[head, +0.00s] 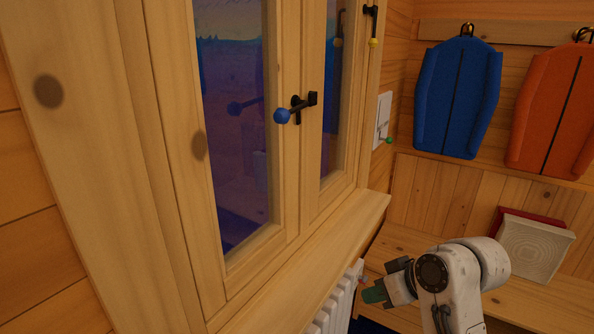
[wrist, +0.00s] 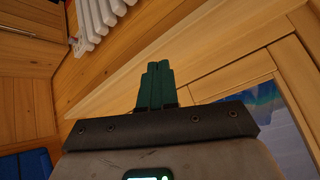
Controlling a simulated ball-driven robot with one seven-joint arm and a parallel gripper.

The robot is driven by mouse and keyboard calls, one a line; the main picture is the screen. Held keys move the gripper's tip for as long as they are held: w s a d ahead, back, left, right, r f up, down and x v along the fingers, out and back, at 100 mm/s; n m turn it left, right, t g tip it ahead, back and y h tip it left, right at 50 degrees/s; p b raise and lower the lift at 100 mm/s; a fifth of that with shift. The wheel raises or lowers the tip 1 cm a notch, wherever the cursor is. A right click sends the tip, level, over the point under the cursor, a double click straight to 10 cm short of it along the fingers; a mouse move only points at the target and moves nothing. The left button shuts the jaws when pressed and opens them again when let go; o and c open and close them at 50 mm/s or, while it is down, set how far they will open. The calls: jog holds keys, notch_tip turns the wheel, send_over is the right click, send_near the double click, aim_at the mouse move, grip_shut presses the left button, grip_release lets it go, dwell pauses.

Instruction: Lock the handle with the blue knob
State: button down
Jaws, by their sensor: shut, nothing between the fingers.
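The blue knob (head: 282,116) sits at the left end of a black window handle (head: 303,104). The handle is on the wooden window frame, where the two casements meet, and the knob points left and slightly down. My gripper (head: 374,295) is at the lower right in the head view, below the sill and well apart from the handle. Its green fingers are shut and empty, and they also show in the wrist view (wrist: 158,84). The blue knob is not visible in the wrist view.
A yellow knob (head: 374,43) hangs from another black fitting at the upper right. A green knob (head: 389,141) is by a white wall panel. A wooden sill (head: 318,262) juts out above a white radiator (head: 333,313).

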jog(key=w+a+r+n+y+p, duration=0.1)
jog(key=w+a+r+n+p, duration=0.1)
jog(key=r, duration=2)
jog(key=w+a+r+n+t+y+p, duration=0.1)
jog(key=w+a+r+n+y+p, duration=0.1)
jog(key=r, duration=2)
jog(key=w+a+n+p, duration=0.1)
jog(key=w+a+n, duration=0.1)
jog(key=w+a, duration=0.1)
jog(key=shift+n, duration=0.4)
jog(key=shift+w, duration=0.1)
jog(key=d+f+p+x, duration=0.1)
jog(key=p+x, duration=0.4)
jog(key=x, duration=0.8)
jog(key=shift+s+f, duration=0.45)
jog(key=shift+f, duration=0.05)
jog(key=shift+d, duration=0.1)
